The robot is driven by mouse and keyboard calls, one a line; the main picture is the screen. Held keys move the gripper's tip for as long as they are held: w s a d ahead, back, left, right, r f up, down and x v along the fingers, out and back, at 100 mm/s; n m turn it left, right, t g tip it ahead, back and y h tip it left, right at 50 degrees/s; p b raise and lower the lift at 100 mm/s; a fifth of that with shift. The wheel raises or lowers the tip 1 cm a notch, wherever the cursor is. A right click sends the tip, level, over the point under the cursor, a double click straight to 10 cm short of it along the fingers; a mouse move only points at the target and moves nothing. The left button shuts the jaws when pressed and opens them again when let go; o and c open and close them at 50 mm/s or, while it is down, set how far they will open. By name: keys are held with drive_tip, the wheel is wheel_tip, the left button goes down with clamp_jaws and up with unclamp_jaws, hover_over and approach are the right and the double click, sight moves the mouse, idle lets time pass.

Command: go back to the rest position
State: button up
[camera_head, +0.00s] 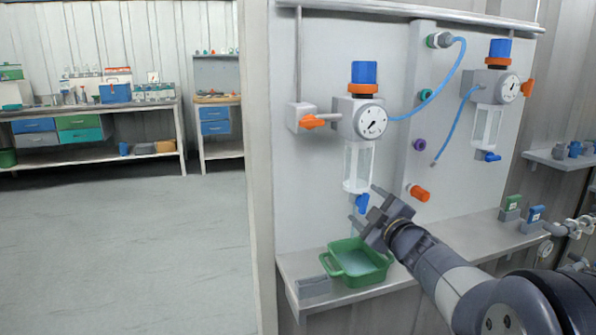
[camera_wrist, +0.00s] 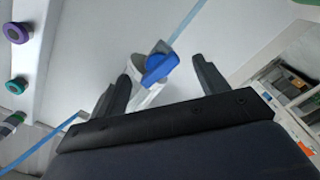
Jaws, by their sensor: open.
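My gripper (camera_head: 366,206) is open, in front of the lower end of the left regulator unit. Its fingers stand on both sides of a blue drain valve (camera_head: 362,203) in the picture, and I cannot tell whether they touch it. In the wrist view the blue valve (camera_wrist: 160,67) shows between the open fingertips (camera_wrist: 162,80), with a clear bowl behind it. The left unit has a blue knob (camera_head: 363,73), a round gauge (camera_head: 371,121) and a clear bowl (camera_head: 357,166). An orange-handled valve (camera_head: 314,122) sits at its left. The rest position is not marked in view.
A green tray (camera_head: 357,263) with pale liquid stands on the shelf (camera_head: 300,265) below my gripper. A second regulator unit (camera_head: 492,90) hangs at the right, with blue hoses (camera_head: 425,103) on the panel. Open floor (camera_head: 130,240) lies to the left, before a workbench (camera_head: 100,155).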

drive_tip(key=m+p, duration=0.2)
drive_tip(key=m, duration=0.3)
drive_tip(key=shift+r+p, duration=0.15)
drive_tip(key=shift+p, duration=0.15)
drive_tip(key=m+p, duration=0.2)
drive_tip(key=m, duration=0.3)
drive_tip(key=shift+d+m, duration=0.15)
drive_tip(key=shift+m, duration=0.25)
drive_tip(key=v, duration=0.4)
drive_tip(key=shift+s+p, duration=0.15)
drive_tip(key=shift+p, duration=0.25)
drive_tip(key=shift+s, duration=0.1)
